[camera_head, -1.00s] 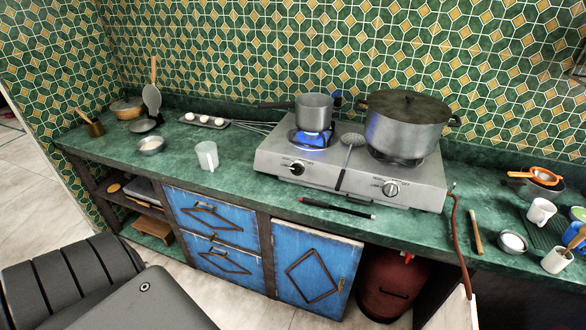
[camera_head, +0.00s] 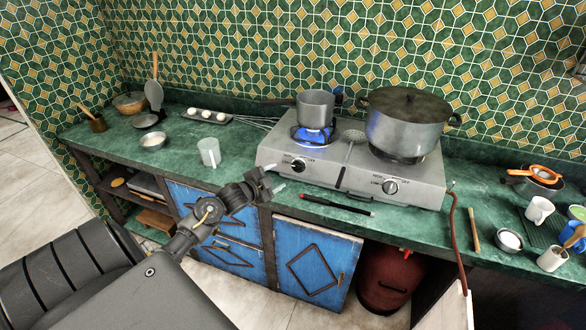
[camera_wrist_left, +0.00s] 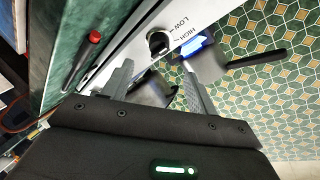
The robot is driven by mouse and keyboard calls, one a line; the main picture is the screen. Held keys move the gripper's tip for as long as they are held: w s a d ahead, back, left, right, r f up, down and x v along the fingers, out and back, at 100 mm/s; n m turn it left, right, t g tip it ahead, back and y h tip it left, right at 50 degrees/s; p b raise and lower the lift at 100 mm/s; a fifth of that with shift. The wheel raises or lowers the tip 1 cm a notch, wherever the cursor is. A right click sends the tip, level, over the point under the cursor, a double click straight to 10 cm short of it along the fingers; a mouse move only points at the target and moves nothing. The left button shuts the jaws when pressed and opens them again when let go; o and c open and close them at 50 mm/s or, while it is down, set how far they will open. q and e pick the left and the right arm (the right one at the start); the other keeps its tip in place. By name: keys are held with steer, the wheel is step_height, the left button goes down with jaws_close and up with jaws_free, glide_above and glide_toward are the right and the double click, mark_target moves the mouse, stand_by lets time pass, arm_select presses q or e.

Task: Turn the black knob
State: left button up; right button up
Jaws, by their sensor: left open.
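The black knob (camera_head: 298,165) is on the front left of the silver gas hotplate (camera_head: 325,180), below the lit left burner. It also shows in the left wrist view (camera_wrist_left: 158,42), beside the LOW and HIGH marks. My left gripper (camera_head: 274,179) is open and empty, a little to the left of the knob and in front of the counter edge. In the left wrist view its two fingers (camera_wrist_left: 157,68) are spread, with the knob between and beyond their tips, apart from them. My right gripper is not in view.
A saucepan (camera_head: 315,108) sits over the blue flame (camera_head: 312,134); a large lidded pot (camera_head: 405,125) stands on the right burner. A second knob (camera_head: 390,187) is at front right. A dark stick with a red end (camera_head: 337,204) lies before the hotplate. A white cup (camera_head: 209,152) stands left.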

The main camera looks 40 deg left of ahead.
mark_target(295, 167)
arm_select(q)
steer(key=p+x, duration=0.1)
steer(key=x, duration=0.8)
steer(key=shift+x, duration=0.9)
steer(key=shift+c, duration=1.4)
steer(key=c, duration=0.7)
